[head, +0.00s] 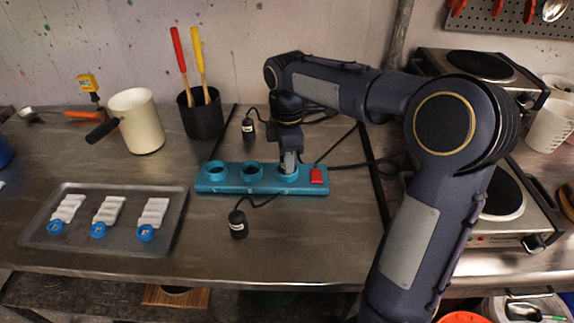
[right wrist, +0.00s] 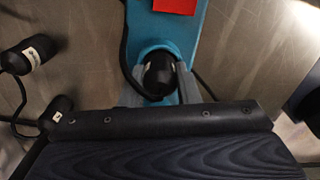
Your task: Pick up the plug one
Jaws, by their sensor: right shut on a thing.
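A teal power strip (head: 226,187) with three round sockets and a red switch (head: 316,176) lies on the steel bench. My right gripper (head: 288,168) points down at the strip's right socket. In the right wrist view its grey fingers are shut on a black plug (right wrist: 159,74), which sits at the teal socket ring. How deep it sits in the socket cannot be told. A second black plug (head: 248,128) with a pale label is behind the strip, and a third black plug (head: 238,224) is in front of it. My left gripper is out of view.
A metal tray (head: 110,247) with white skeins and blue rings lies left. A cream pot (head: 137,122) and a black holder (head: 202,117) stand behind. Black cords run across the bench near the strip. Hotplates (head: 482,65) stand at the right.

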